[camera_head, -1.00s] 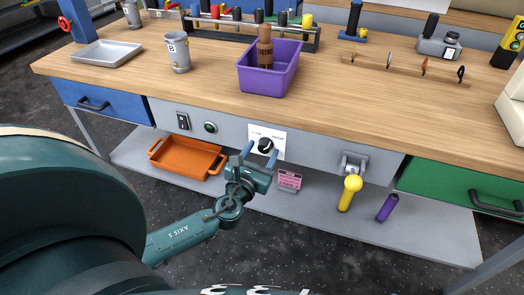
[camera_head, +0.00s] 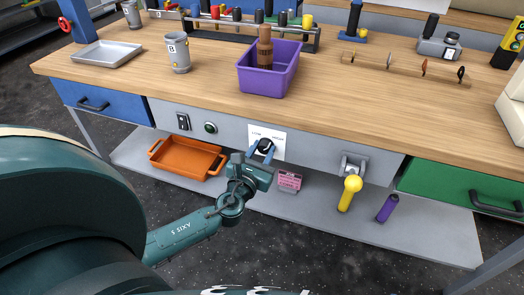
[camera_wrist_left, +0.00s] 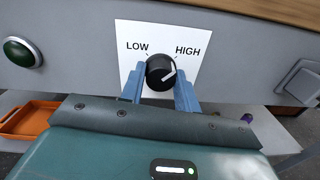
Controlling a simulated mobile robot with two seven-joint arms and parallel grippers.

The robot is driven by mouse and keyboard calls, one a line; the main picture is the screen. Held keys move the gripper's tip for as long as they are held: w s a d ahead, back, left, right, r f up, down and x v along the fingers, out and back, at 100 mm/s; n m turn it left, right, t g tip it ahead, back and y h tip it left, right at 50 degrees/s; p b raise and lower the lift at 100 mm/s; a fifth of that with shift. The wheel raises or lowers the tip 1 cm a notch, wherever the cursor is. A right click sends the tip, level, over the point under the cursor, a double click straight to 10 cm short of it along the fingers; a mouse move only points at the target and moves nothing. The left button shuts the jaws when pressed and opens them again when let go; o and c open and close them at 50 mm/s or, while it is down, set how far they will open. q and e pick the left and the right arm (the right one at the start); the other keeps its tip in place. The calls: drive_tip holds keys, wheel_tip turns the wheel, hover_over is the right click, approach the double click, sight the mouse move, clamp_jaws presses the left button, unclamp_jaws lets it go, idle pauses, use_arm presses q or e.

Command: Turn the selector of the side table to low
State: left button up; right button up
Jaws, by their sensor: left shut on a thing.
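The selector is a round black knob (camera_head: 265,145) on a white plate (camera_head: 279,147) on the front panel of the side table. In the left wrist view, the knob (camera_wrist_left: 158,66) sits below the words LOW at left and HIGH at right. Its white pointer line slants up and right, toward the HIGH side. My left gripper (camera_head: 260,153) is shut on the knob. In the left wrist view its blue fingers (camera_wrist_left: 160,78) stand on either side of the knob and hide part of its rim. My right gripper is not in view.
A green button (camera_head: 210,127) and a black switch (camera_head: 183,121) are left of the plate. A yellow-ended lever (camera_head: 351,188) hangs at right. An orange tray (camera_head: 184,158) and a pink card (camera_head: 289,182) are on the lower shelf. A purple bin (camera_head: 268,82) stands on the worktop.

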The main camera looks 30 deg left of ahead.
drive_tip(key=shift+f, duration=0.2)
use_arm(q)
drive_tip(key=shift+f+n+b, duration=0.15)
drive_tip(key=shift+n+b, duration=0.5)
drive_tip(key=shift+n, duration=0.45)
drive_tip(key=n+b, duration=0.2)
drive_tip(key=n, duration=0.3)
drive_tip(key=shift+b, duration=0.3)
drive_tip(key=shift+n, duration=0.6)
drive_tip(key=n+b, duration=0.1)
drive_tip(key=n, duration=0.2)
drive_tip(key=shift+n+y+b, duration=0.35)
drive_tip(key=shift+n+y, duration=0.05)
drive_tip(key=n, duration=0.3)
drive_tip(key=shift+n+b, duration=0.3)
drive_tip(key=shift+b, duration=0.05)
drive_tip(key=shift+n, duration=1.2)
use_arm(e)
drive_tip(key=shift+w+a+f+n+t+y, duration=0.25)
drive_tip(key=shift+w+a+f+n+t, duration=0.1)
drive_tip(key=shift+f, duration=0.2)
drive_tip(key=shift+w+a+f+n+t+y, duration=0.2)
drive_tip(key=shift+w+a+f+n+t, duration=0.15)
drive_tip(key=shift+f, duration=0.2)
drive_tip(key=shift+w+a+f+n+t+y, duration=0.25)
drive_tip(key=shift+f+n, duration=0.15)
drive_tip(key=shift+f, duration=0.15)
